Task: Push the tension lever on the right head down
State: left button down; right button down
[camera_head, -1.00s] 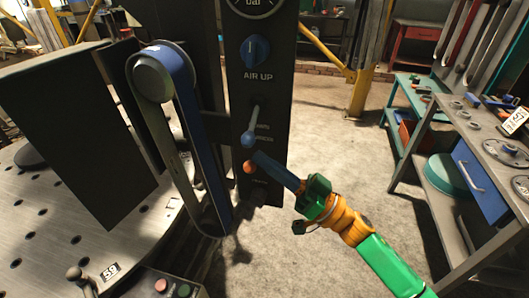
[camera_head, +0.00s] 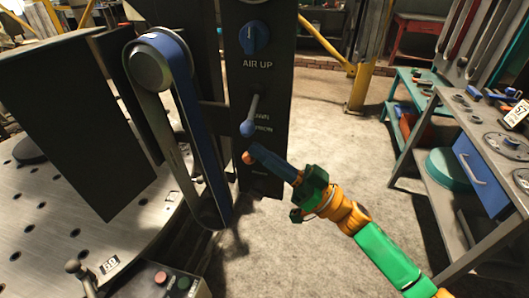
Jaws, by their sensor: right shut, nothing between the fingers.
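The dark control panel (camera_head: 262,100) stands upright beside the blue belt (camera_head: 195,120). On it a lever with a pale shaft and blue ball end (camera_head: 247,128) slants downward; small lettering beside it is hard to read. My right gripper (camera_head: 253,149) reaches in from the lower right. Its blue fingers are shut and empty, just below and right of the blue ball, with a small apparent gap. A small orange round end (camera_head: 248,157) shows at the fingertips; I cannot tell if it belongs to the panel or whether they touch. My left gripper is not in view.
A blue knob (camera_head: 254,37) marked AIR UP sits higher on the panel. A perforated metal table (camera_head: 60,230) and button box (camera_head: 165,282) are at left. A workbench (camera_head: 460,120) stands at right. Open floor (camera_head: 330,150) lies between the panel and workbench.

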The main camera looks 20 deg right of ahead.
jog(key=shift+f, duration=0.15)
notch_tip(320, 180, down, 7)
jog(key=n+g+y+b, duration=0.3)
jog(key=n+g+b, duration=0.7)
jog(key=n, duration=0.7)
jog(key=shift+s+a+b, duration=0.25)
jog(key=shift+s+b, duration=0.15)
jog(key=shift+b, duration=0.65)
